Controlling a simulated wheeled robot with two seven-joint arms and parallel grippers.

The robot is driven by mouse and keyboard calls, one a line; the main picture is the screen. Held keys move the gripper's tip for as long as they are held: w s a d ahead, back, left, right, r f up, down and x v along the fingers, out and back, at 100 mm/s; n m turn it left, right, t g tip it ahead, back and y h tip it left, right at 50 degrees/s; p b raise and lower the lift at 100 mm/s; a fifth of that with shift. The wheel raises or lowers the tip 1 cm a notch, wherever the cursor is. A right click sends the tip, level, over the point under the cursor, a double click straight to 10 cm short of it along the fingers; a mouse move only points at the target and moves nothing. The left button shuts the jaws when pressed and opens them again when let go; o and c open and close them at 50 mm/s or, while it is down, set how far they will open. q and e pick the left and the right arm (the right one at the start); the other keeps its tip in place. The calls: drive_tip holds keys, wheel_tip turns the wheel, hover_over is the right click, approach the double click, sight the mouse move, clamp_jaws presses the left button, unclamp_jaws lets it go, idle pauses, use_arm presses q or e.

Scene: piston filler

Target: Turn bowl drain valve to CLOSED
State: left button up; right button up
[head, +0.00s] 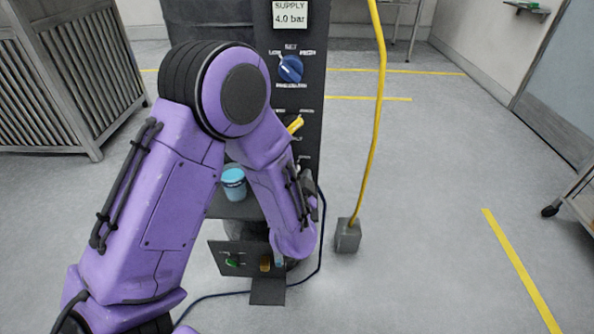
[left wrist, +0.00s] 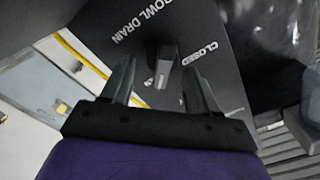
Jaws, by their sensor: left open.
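The bowl drain valve handle (left wrist: 164,70) is a dark grey lever on a black panel (left wrist: 215,30) in the left wrist view. The panel carries white BOWL DRAIN lettering to the handle's upper left and a CLOSED label at its upper right. My left gripper (left wrist: 159,66) is open, with one finger on each side of the handle. I cannot tell whether either finger touches it, nor the handle's exact setting. In the head view my purple left arm hides the drain valve and most of the gripper. My right gripper is not in view.
The machine's column carries a blue knob (head: 290,68) and a yellow lever (head: 295,124). A light blue cup (head: 233,184) stands left of my forearm. A yellow hose (head: 377,130) runs to a grey floor block (head: 347,236).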

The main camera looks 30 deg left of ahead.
use_arm(q)
drive_tip(key=c, duration=1)
drive_tip(key=shift+n, duration=0.4)
drive_tip(key=n, duration=0.3)
drive_tip(key=shift+s+a+r+n+p, duration=0.2)
drive_tip(key=shift+n+p, duration=0.1)
drive_tip(key=shift+n, duration=0.1)
drive_tip(key=n, duration=0.4)
drive_tip(key=shift+s+a, duration=0.15)
drive_tip(key=shift+a, duration=0.1)
drive_tip(key=n, duration=0.5)
drive_tip(key=shift+s+a+f+b, duration=0.15)
drive_tip(key=shift+a+b, duration=0.15)
drive_tip(key=shift+b, duration=0.1)
drive_tip(key=n, duration=0.2)
drive_tip(key=n+b, duration=0.1)
drive_tip(key=n, duration=0.1)
drive_tip(key=shift+s+a+f, duration=0.1)
drive_tip(key=shift+a+f, duration=0.05)
drive_tip(key=shift+n, duration=0.3)
drive_tip(key=shift+c, duration=0.2)
